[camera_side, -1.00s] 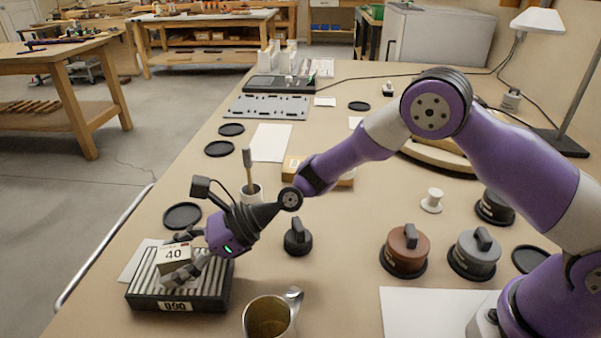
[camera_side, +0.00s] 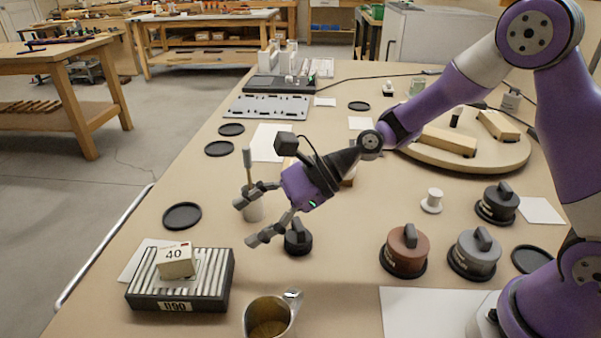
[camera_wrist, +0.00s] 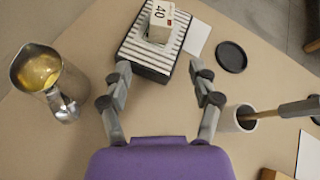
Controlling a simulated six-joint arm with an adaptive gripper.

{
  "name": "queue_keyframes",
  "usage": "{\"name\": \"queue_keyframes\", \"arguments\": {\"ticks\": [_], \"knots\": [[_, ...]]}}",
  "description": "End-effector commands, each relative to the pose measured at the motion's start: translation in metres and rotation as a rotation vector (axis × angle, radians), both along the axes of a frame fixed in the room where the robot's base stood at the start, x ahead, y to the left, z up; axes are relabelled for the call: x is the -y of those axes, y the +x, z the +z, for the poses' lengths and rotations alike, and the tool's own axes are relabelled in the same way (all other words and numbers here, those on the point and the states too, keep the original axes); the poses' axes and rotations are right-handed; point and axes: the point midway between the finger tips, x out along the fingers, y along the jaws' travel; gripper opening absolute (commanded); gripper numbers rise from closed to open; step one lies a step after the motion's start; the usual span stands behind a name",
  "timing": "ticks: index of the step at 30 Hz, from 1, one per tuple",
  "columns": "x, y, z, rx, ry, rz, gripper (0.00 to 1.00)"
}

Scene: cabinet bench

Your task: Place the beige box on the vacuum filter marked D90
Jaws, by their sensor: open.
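The beige box (camera_side: 175,260), marked 40, rests on the slatted top of a black-sided vacuum filter (camera_side: 205,288). The front label seems to read D90 or H90; I cannot tell the first letter for sure. In the wrist view the box (camera_wrist: 160,22) sits on the filter's slats (camera_wrist: 152,55), ahead of my fingers and apart from them. My gripper (camera_side: 250,220) is open and empty, above the bench to the right of the filter. It also shows in the wrist view (camera_wrist: 161,85) with its fingers spread wide.
A metal jug (camera_side: 268,318) stands right of the filter. A cup with a brush (camera_side: 252,205) and a small black knobbed weight (camera_side: 298,240) stand near my gripper. Brown (camera_side: 405,250) and grey (camera_side: 474,254) knobbed weights stand right. A black disc (camera_side: 182,215) lies behind the filter.

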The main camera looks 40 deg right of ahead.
Motion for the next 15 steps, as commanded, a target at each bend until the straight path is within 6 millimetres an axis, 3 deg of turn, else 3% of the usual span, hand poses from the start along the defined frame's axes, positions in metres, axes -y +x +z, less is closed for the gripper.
{"name": "queue_keyframes", "arguments": {"ticks": [4, 7, 12, 15], "knots": [[0.034, -0.019, 0.025, 0.376, -0.419, 0.234, 0.7], [0.07, -0.04, 0.041, 0.599, -0.747, 0.447, 0.7], [0.135, -0.088, 0.064, 0.807, -1.198, 0.825, 0.7], [0.163, -0.116, 0.071, 0.844, -1.354, 1.014, 0.7]]}}
